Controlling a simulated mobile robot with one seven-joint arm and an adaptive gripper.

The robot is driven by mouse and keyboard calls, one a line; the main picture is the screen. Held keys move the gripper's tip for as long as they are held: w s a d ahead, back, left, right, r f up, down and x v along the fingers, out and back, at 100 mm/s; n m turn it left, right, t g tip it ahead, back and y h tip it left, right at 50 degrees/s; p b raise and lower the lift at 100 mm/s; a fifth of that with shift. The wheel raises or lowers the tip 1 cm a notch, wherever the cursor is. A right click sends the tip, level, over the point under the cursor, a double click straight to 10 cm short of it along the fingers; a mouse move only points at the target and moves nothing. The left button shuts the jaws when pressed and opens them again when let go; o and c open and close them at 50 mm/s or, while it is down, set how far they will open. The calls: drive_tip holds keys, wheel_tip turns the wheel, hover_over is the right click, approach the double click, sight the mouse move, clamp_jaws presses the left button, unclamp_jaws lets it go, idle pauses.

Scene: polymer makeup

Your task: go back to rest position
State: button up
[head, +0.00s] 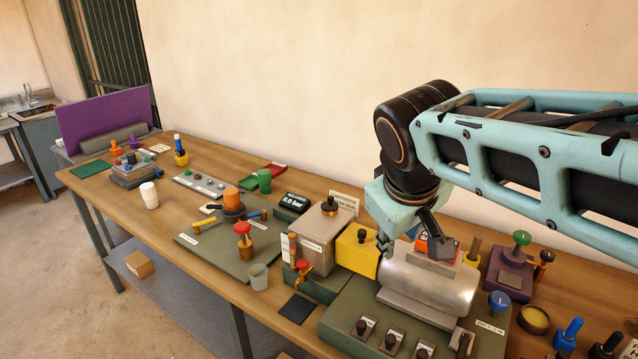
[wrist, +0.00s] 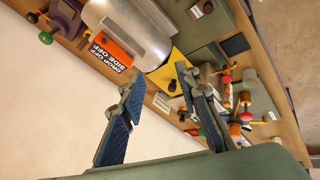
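My gripper (head: 410,241) hangs from my pale teal arm above the bench, just over the silver metal cylinder (head: 428,282). In the wrist view my gripper (wrist: 157,77) has its two blue-padded fingers spread apart, with nothing held between them. An orange labelled block (head: 437,247) sits at the top of the cylinder, partly hidden by a finger; it also shows in the wrist view (wrist: 112,52). A yellow box (head: 357,252) stands just left of the cylinder.
The wooden bench (head: 105,185) is crowded. A bare wall is behind; open air lies above the bench's left part.

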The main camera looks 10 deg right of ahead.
drive_tip(key=s+a+m+y+p, duration=0.3)
drive_tip(key=s+a+p, duration=0.1)
drive_tip(key=s+a, duration=0.4)
drive_tip(key=shift+s+a+m, duration=0.2)
drive_tip(key=shift+a+m, duration=0.2)
drive_tip(key=shift+a, duration=0.15)
drive_tip(key=shift+d+r, duration=0.1)
drive_tip(key=shift+r, duration=0.05)
